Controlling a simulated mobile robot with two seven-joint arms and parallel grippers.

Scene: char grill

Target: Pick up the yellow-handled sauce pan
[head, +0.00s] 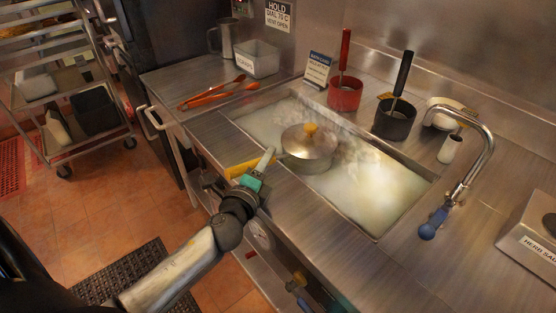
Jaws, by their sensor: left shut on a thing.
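The sauce pan (309,165) is metal, with a domed lid (310,140) topped by a yellow knob. It sits in the steaming, pale basin (385,195) set into the counter. Its yellow handle (237,170) points left over the basin's front edge. My left gripper (266,160) is shut on the handle, reaching in from the front left. The fingers cover part of the handle, so the exact grip is partly hidden. My right gripper is not in view.
Red (345,94) and black (394,118) pots with upright handles stand behind the basin. A blue-handled tap (470,170) arches at the right. Orange tongs (215,95) and a grey bin (256,60) lie at the back left.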

